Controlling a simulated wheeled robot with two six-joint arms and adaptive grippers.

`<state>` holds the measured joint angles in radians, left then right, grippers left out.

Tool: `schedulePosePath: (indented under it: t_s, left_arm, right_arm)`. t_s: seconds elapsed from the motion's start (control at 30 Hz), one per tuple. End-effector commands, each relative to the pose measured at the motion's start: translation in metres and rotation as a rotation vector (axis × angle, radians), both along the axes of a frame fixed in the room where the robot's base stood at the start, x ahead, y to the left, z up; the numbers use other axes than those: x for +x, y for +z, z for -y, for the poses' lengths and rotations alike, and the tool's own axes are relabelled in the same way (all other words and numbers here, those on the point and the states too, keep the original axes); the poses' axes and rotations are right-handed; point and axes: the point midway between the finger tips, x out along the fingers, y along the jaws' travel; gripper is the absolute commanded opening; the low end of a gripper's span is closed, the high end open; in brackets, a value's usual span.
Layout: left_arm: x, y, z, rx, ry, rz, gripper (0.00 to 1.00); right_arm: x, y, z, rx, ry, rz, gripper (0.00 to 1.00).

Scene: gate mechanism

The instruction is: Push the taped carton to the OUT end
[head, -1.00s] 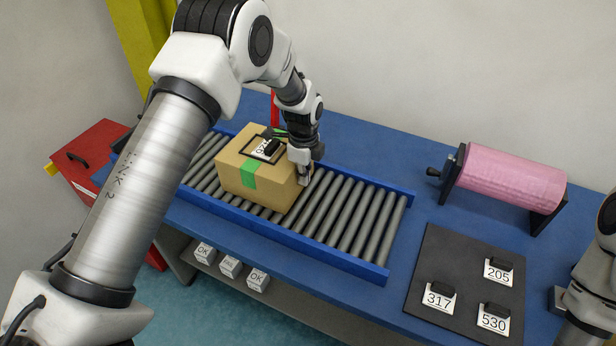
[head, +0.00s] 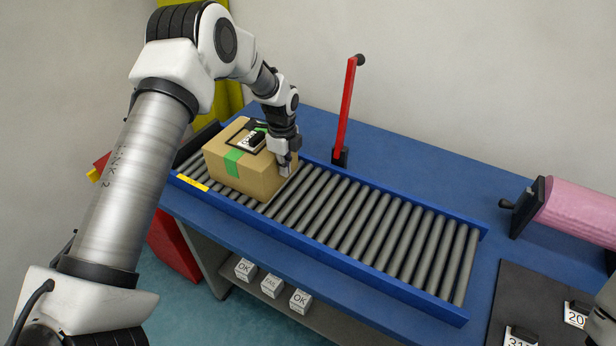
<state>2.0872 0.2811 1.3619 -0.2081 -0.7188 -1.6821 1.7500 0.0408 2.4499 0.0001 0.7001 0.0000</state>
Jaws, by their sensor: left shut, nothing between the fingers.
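The taped carton (head: 262,178), brown with green tape and a dark-framed label on top, sits on the roller conveyor (head: 375,228) towards its left end. A yellow strip (head: 192,182) marks the front rail beside the carton's left end. No OUT lettering is readable. My left gripper (head: 285,168) is shut and points down at the carton's right end, with nothing held. Its fingertips look to be against the carton or very close; I cannot tell exact contact. My right gripper is not visible; only a piece of my arm shows at the lower right edge.
A red lever (head: 346,105) stands upright behind the conveyor, right of the carton. Rollers right of the carton are bare. A pink drum (head: 580,212) and a dark mat (head: 508,290) with number tags are at right. Several marked cubes (head: 272,285) sit on the shelf below.

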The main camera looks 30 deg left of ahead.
Motion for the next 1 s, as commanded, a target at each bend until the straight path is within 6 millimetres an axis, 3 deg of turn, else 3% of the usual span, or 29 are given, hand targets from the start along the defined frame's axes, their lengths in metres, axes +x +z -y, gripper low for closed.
schedulePosePath:
  t_s: [0.2, 0.4, 0.53, 0.83, 1.0]
  left_arm:
    - [0.001, -0.003, -0.068, 0.0, 0.006, 0.002, 0.0]
    - [0.002, -0.002, -0.112, 0.002, 0.002, 0.001, 0.0]
    - [0.002, 0.0, -0.121, 0.002, 0.0, 0.0, 0.0]
    - [0.002, 0.0, -0.121, 0.001, 0.0, -0.001, 0.0]
    - [0.003, 0.001, -0.11, 0.001, -0.001, -0.002, 0.0]
  right_arm:
    - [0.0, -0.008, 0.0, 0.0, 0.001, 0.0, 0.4]
    - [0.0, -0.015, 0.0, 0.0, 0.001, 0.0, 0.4]
    - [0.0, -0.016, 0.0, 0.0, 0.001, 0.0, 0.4]
    - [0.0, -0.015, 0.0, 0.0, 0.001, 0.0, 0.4]
    - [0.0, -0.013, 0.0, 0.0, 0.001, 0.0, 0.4]
